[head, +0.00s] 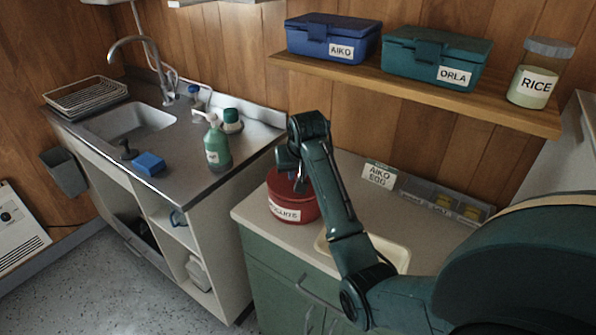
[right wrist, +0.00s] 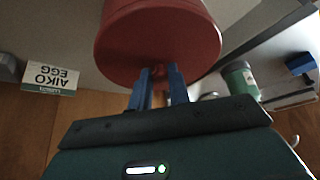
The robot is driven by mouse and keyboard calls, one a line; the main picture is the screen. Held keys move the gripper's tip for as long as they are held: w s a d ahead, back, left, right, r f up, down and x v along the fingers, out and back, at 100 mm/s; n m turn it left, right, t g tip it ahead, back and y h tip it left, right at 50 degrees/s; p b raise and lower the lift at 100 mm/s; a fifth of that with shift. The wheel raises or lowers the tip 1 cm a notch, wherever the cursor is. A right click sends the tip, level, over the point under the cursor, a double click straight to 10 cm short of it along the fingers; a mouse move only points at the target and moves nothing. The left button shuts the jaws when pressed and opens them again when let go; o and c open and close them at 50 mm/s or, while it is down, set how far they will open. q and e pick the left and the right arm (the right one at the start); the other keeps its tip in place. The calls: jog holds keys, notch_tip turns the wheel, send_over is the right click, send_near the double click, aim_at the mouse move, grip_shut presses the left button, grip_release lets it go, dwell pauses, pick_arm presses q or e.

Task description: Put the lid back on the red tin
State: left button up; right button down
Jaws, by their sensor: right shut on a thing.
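The red tin (head: 291,211), with a partly hidden white label, stands upright on the green cabinet's worktop near its left end. My right gripper (head: 299,184) points down over the tin's top. In the right wrist view, which is upside down, its two blue fingers (right wrist: 159,86) are close together at the middle of a round red lid (right wrist: 155,45). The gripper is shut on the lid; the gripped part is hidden. The lid is over the tin and looks lined up with it; I cannot tell whether it is seated or slightly above. My left gripper is not in view.
A cream tray (head: 398,252) lies right of the tin, partly behind my arm. An AIKO EGG card (head: 379,175) and a grey divided organiser (head: 443,201) stand behind. The sink counter, with a green bottle (head: 217,148), is to the left. A shelf (head: 420,92) hangs above.

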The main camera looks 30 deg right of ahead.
jog(key=c, duration=1.2)
grip_release()
jog(key=shift+c, duration=0.2)
jog(key=shift+o, duration=0.6)
jog(key=o, duration=0.4)
jog(key=shift+r, duration=0.1)
jog(key=shift+r, duration=3.4)
jog(key=shift+c, duration=0.6)
grip_shut()
